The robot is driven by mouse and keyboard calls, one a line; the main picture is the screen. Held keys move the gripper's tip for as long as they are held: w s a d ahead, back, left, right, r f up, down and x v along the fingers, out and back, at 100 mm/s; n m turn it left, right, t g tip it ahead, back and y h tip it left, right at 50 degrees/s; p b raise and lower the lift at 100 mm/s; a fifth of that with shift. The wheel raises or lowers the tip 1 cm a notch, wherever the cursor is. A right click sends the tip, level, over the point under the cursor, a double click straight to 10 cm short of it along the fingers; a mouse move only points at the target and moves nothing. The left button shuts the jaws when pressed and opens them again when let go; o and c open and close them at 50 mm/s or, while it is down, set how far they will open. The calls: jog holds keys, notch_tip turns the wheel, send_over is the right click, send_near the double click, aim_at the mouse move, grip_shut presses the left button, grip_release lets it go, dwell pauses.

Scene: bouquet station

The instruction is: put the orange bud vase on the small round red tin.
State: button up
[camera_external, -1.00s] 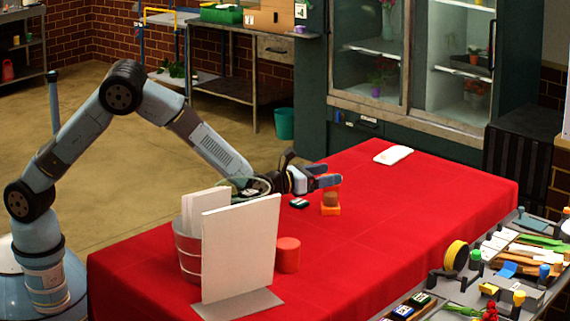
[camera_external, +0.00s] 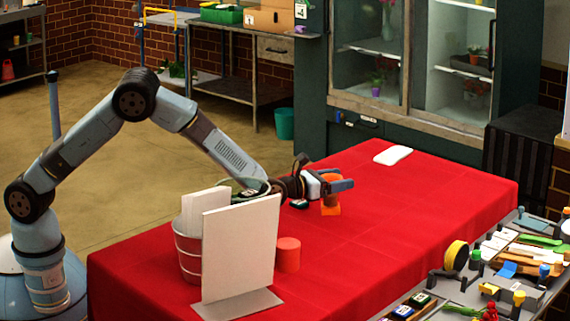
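The orange bud vase (camera_external: 331,209) stands on the red table cloth, right of the middle of the view. My gripper (camera_external: 338,184) is at its upper part. One finger passes in front of the vase, and orange shows above and below it. Whether the fingers are open or pressed on the vase cannot be told. The small round red tin (camera_external: 288,256) stands upright on the table, nearer the camera and left of the vase. Its top is bare, and its left edge is close to the white panel in this view.
A white upright panel (camera_external: 238,250) on a grey base stands left of the tin. A metal bucket (camera_external: 187,254) with white boards is behind it. A small dark item (camera_external: 299,204) lies beside the vase. A white item (camera_external: 393,155) lies far back. The table's right part is clear.

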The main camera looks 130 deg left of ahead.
grip_shut()
dwell(0.5)
